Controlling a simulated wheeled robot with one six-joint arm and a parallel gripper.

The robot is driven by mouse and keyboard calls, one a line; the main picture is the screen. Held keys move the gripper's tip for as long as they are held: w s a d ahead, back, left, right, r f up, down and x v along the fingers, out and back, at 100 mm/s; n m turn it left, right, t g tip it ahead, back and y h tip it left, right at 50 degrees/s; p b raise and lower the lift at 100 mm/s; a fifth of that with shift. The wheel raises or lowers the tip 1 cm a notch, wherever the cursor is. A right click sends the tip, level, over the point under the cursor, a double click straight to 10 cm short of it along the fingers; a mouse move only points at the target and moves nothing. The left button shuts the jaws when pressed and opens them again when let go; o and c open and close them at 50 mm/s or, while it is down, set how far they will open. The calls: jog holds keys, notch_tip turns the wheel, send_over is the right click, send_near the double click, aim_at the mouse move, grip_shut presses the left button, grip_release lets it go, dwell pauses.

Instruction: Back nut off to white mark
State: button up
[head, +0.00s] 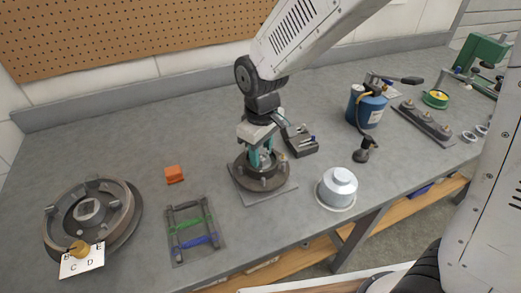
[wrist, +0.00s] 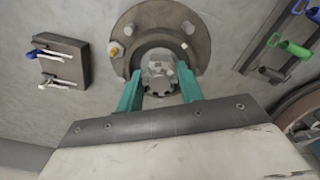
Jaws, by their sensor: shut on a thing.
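A castellated nut (wrist: 158,72) sits on the spindle at the centre of a round studded hub (head: 262,178). The hub stands on a square grey plate on the bench, and it also shows in the wrist view (wrist: 194,22). My gripper (wrist: 159,88) points down at the hub, its two teal fingers on either side of the nut and shut on it. In the head view my gripper (head: 262,155) partly hides the nut.
A dark block with two small tools (head: 299,140) stands close behind the hub. A silver cap (head: 339,186) is to its right, a tray of coloured-handled tools (head: 180,254) front left. An orange block (head: 174,174) and a drum (head: 60,222) lie left.

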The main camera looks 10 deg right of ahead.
jog(key=o, duration=0.7)
jog(key=shift+r, duration=0.1)
notch_tip(320, 180, up, 8)
jog(key=shift+f, duration=0.15)
dwell(0.3)
jog(key=s+d+r+m, duration=0.2)
jog(key=s+d+m, duration=0.1)
jog(key=s+d, duration=0.3)
jog(key=s+d+r+m+t, duration=0.1)
jog(key=s+d+r+m, duration=0.2)
jog(key=s+d, duration=0.4)
jog(key=s+d+r+m, duration=0.3)
jog(key=s+d, duration=0.3)
jog(key=d, duration=0.1)
jog(key=shift+s+d, duration=0.25)
jog(key=shift+d, duration=0.1)
